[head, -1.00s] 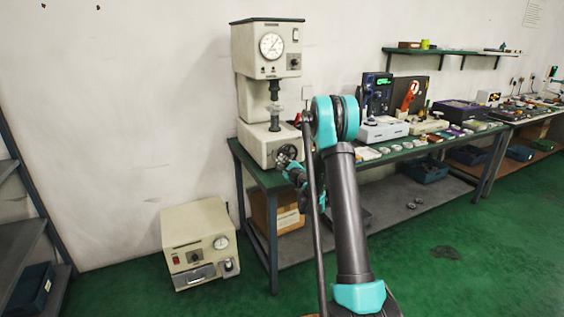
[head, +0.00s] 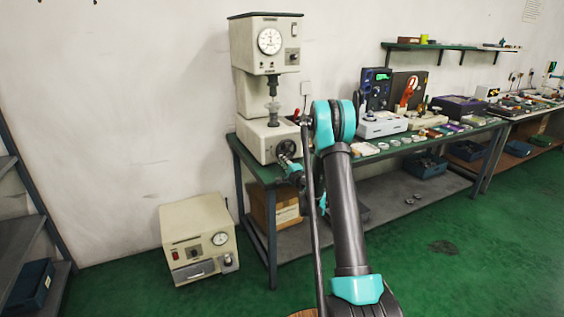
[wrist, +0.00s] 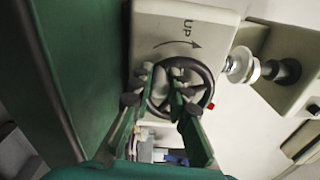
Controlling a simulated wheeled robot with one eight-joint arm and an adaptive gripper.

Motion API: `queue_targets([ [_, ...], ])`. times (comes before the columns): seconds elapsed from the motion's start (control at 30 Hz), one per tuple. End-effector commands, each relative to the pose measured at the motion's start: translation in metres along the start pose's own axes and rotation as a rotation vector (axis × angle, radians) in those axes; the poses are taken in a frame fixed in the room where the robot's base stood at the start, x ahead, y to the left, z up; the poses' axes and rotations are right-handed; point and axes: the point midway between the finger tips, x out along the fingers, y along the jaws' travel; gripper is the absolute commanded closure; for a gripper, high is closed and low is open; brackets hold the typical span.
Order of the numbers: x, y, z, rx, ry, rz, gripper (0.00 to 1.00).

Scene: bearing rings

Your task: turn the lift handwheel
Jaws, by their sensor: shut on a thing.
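The lift handwheel (wrist: 208,77) is a black spoked wheel on the front of a cream bench tester (head: 254,91). It also shows small in the head view (head: 287,148). A red spot sits at its rim in the wrist view. My gripper (wrist: 160,78) is at the wheel face, its dark fingertips shut on the handwheel around the hub and spokes. The fingers hide part of the wheel, so the exact contact cannot be told. An UP mark with a curved arrow is printed beside the wheel. The tester's dial (head: 269,41) is above.
The tester stands at the left end of a green bench (head: 375,152) holding instruments and small parts. A cream instrument box (head: 198,240) is on the floor at left. A dark shelf rack (head: 22,230) stands at far left. Green floor is open at right.

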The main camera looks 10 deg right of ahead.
Motion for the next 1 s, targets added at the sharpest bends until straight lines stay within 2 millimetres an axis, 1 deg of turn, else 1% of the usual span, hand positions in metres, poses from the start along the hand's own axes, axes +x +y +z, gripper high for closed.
queue_targets([
  [0.23,-0.0007,0.0027,-0.0026,-0.071,-0.003,-0.002,1.00],
  [0.7,-0.0008,0.0032,-0.0029,-0.085,-0.003,-0.002,1.00],
  [0.73,-0.0008,0.0032,-0.0029,-0.085,-0.003,-0.002,0.82],
  [0.8,-0.0007,0.0032,-0.0029,-0.085,-0.003,-0.002,0.74],
  [0.9,-0.0005,0.0031,-0.0029,-0.085,-0.003,-0.002,0.62],
  [1.0,-0.0004,0.0031,-0.0030,-0.085,-0.003,-0.002,0.62],
])
